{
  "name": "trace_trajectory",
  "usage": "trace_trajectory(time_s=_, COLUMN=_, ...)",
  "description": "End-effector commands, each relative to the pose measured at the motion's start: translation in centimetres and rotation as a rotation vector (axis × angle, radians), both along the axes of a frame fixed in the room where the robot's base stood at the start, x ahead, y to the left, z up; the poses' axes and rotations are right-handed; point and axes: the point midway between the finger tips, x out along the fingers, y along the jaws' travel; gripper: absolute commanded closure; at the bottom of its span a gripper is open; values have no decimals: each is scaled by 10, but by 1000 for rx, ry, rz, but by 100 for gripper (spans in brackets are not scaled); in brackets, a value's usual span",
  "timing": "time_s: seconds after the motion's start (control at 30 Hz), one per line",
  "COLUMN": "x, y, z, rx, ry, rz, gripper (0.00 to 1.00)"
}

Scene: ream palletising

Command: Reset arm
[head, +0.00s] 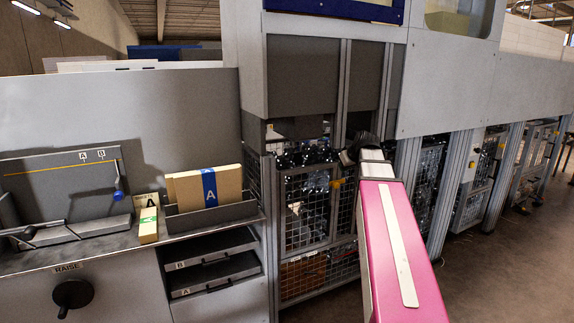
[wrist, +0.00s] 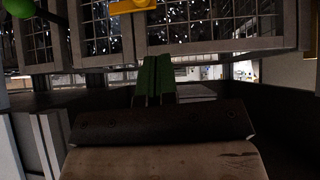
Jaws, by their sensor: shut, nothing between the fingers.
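My arm stretches up and forward from the lower right of the head view, its pink link in front of the machine's mesh doors. Beyond that link are dark arm parts, too small to tell the fingers apart there. In the wrist view my gripper (wrist: 155,78) shows its two green fingers side by side, shut with nothing between them. Behind the fingers are a dark bracket and a pale worn part of my wrist. The fingers point at the mesh-doored cabinet (wrist: 188,47) and hold clear of any ream.
At left is a grey bench (head: 110,250) with a tan pack with a blue band marked A (head: 209,188) in a holder. A narrow box marked A (head: 148,217) stands beside it. Dark shelves (head: 212,270) sit below. Tall machine frames (head: 303,200) stand close ahead; open floor (head: 510,255) lies right.

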Motion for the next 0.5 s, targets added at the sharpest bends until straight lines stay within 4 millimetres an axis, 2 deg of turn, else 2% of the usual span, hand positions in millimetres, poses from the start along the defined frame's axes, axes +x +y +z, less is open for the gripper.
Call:
trace_trajectory(time_s=0.27, x=-36, y=43, z=-106, rx=34, ry=201, rz=-61, gripper=100)
trace_trajectory(time_s=0.5, x=-81, y=78, z=-194, rx=37, ry=383, rz=-134, gripper=100)
